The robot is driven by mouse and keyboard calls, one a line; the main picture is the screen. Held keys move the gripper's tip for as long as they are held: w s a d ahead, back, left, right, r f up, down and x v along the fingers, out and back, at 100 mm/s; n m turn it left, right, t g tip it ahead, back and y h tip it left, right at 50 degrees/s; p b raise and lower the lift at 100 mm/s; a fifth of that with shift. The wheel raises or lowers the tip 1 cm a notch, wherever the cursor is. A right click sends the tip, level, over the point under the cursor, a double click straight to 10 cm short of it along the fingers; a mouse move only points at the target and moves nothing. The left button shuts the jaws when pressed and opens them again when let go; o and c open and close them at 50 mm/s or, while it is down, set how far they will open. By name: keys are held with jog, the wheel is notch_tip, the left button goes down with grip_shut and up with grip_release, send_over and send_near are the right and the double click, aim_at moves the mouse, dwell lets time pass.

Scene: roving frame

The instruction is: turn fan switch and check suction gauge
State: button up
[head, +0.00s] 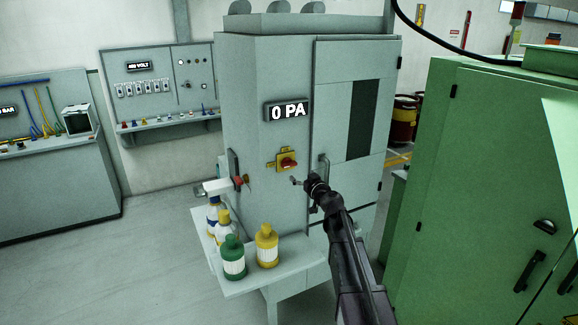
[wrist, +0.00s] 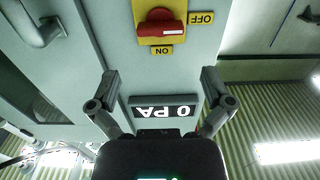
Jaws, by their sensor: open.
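The fan switch is a red knob (head: 288,162) on a yellow plate on the front of a grey cabinet. In the wrist view, which is upside down, the red knob (wrist: 161,29) lies crosswise, one end towards the OFF label (wrist: 201,18); the ON label (wrist: 162,50) is beneath it in the picture. The suction gauge (head: 287,110) above the switch reads 0 PA; it also shows in the wrist view (wrist: 166,108). My gripper (head: 296,181) is open and empty, right of and below the switch. Its fingertips (wrist: 159,74) are apart from the knob.
A cabinet door handle (head: 323,168) is close right of my gripper. A shelf (head: 238,286) below holds several bottles, including green (head: 233,257) and yellow (head: 267,245). A red valve handle (head: 240,181) is on the left. A green cabinet (head: 490,150) stands close at right.

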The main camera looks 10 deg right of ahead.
aim_at(291, 166)
jog(key=x, duration=1)
jog(key=shift+s, duration=0.1)
jog(key=c, duration=0.8)
